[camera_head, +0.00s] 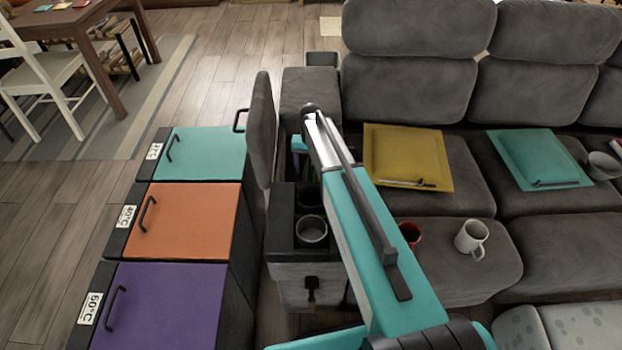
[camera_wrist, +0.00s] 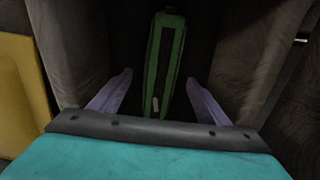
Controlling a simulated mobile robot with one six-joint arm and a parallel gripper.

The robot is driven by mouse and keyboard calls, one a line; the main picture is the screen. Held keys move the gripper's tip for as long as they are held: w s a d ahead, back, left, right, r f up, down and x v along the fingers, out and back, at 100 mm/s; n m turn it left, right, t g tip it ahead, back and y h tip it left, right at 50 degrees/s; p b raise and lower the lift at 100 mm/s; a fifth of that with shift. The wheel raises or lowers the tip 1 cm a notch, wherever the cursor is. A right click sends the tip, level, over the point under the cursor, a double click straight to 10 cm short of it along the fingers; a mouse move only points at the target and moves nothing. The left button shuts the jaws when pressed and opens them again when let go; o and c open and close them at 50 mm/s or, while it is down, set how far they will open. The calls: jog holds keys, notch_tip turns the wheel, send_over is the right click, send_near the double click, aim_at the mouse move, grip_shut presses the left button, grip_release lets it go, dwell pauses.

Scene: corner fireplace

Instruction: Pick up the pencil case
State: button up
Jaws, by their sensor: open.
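The pencil case (camera_wrist: 154,60) looks like a long, narrow green case with a dark band down its middle and a small pale tab near its near end. In the wrist view it lies or stands inside a deep, dark compartment; its far end fades into shadow. My gripper (camera_wrist: 159,77) is open, with one pale purple finger on each side of the case's line. I see no contact, and the depth between fingers and case is unclear. In the head view my arm reaches over the open armrest compartment (camera_head: 281,165) and hides most of it.
A raised grey armrest lid (camera_head: 261,130) stands left of the compartment. Cup holders (camera_head: 311,231) sit in front of it. A yellow square (camera_head: 408,150), a red mug (camera_head: 411,234) and a white mug (camera_head: 471,238) are right. Teal, orange (camera_head: 187,221) and purple bins line the left.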

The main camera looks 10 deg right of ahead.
aim_at(311, 174)
jog(key=shift+f, duration=1.65)
jog(key=shift+c, duration=0.3)
jog(key=c, duration=1.2)
jog(key=shift+r, duration=0.1)
jog(key=shift+r, duration=4.95)
